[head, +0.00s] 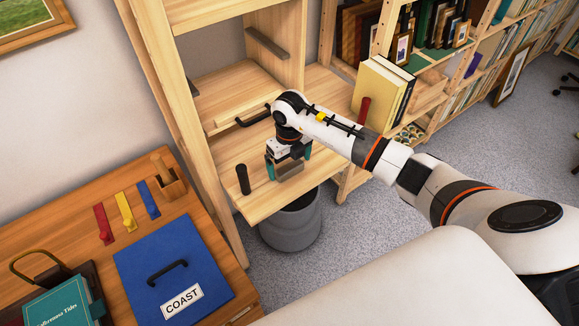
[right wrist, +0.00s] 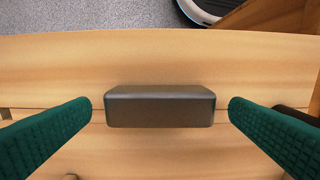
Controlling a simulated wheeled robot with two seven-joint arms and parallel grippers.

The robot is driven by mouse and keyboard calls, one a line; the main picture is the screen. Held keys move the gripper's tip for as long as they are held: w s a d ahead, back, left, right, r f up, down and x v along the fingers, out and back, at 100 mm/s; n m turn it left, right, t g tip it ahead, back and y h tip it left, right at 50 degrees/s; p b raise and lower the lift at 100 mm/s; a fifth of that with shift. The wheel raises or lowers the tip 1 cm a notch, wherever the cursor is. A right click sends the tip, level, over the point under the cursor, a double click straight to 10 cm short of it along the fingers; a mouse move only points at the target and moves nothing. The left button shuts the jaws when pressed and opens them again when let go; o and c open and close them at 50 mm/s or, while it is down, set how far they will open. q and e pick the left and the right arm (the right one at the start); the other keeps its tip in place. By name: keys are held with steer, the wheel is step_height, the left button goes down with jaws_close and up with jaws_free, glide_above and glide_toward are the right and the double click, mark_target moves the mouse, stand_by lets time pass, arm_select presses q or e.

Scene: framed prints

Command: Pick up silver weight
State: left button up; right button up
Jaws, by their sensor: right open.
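The silver weight (right wrist: 160,106) is a dark grey metallic block with rounded edges, lying lengthwise on the light wooden shelf board (right wrist: 60,60). In the head view, the weight (head: 290,171) shows near the board's front edge, partly behind my right gripper. My right gripper (head: 289,163) is open and points down over the weight. In the right wrist view, its two teal fingers stand at either end of the block, with a clear gap on each side. The fingers do not touch it. My left gripper is not in view.
A black upright cylinder (head: 243,179) stands left of the gripper on the board. A black handle (head: 253,118) is behind it. A grey bin (head: 290,230) sits below the front edge. Cream books (head: 378,90) stand right. A desk with a blue COAST case (head: 172,270) is left.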

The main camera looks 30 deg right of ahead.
steer(key=shift+f, duration=0.7)
steer(key=shift+r, duration=0.1)
steer(key=c, duration=1.3)
